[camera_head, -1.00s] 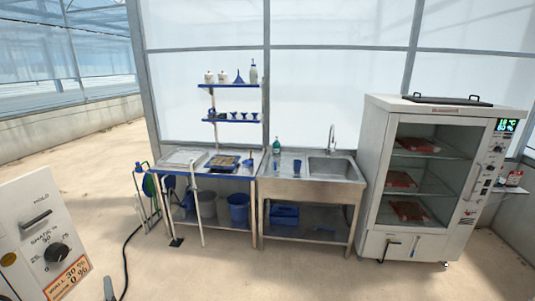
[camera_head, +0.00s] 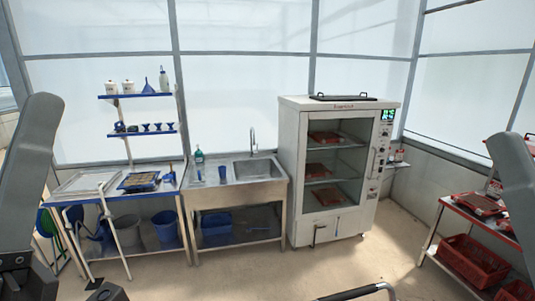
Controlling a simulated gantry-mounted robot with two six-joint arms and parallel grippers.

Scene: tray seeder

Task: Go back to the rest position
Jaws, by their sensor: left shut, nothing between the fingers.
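My left arm comes in along the left edge. My left gripper (camera_head: 107,291) is at the bottom left, mostly cut off by the frame edge; it is shut and nothing shows in it. It is in front of the blue-edged workbench, over the floor. My right arm shows at the right edge, but its gripper is out of view.
A workbench (camera_head: 70,196) with a seed tray (camera_head: 140,181) stands at left, beside a steel sink (camera_head: 257,170). A glass-fronted cabinet (camera_head: 345,100) holds red trays. Red crates (camera_head: 470,262) sit on a rack at right. A curved grey handle (camera_head: 360,292) shows at bottom. Floor before the cabinet is clear.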

